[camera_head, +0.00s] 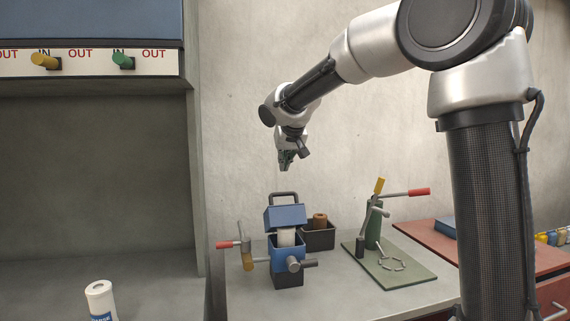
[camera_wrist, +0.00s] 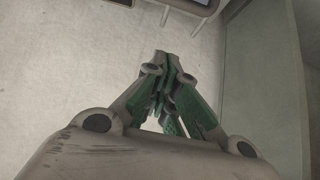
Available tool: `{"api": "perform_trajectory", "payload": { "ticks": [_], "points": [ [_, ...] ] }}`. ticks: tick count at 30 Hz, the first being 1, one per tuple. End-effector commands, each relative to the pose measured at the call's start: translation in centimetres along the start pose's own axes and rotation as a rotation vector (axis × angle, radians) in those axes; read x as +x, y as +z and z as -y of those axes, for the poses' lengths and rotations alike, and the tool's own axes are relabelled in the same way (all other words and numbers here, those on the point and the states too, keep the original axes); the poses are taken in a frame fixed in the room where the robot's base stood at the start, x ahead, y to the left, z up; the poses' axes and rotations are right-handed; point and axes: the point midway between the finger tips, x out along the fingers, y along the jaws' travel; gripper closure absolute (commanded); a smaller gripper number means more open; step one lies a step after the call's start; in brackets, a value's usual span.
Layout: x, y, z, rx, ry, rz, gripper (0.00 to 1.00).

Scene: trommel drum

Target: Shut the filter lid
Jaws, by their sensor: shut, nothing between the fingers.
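The blue filter housing (camera_head: 287,255) stands on the grey bench in the head view. Its blue lid (camera_head: 286,216), with a dark handle on top, is raised and tilted above the body. A white cylindrical cartridge (camera_head: 286,237) shows in the gap between lid and body. My gripper (camera_head: 285,167) is above the lid, apart from it, pointing down. In the wrist view my gripper (camera_wrist: 165,75) has its fingers together, with nothing between them. The filter itself is not clear in the wrist view.
A red-handled valve (camera_head: 243,247) stands left of the housing. A dark box with a brown cylinder (camera_head: 320,222) is behind it at right. A green stand with levers (camera_head: 375,225) is further right. A white roll (camera_head: 100,298) stands at lower left.

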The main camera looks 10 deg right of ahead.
Motion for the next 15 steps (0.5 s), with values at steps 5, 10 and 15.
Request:
{"api": "perform_trajectory", "payload": {
  "ticks": [5, 10, 15],
  "points": [
    [4.1, 0.1, -0.1, 0.0, 0.002, 0.003, 1.0],
    [7.6, 0.1, -0.1, -0.001, 0.002, 0.003, 1.0],
    [6.2, 2.5, 0.0, -0.001, 0.0, -0.001, 1.0]
  ]
}}
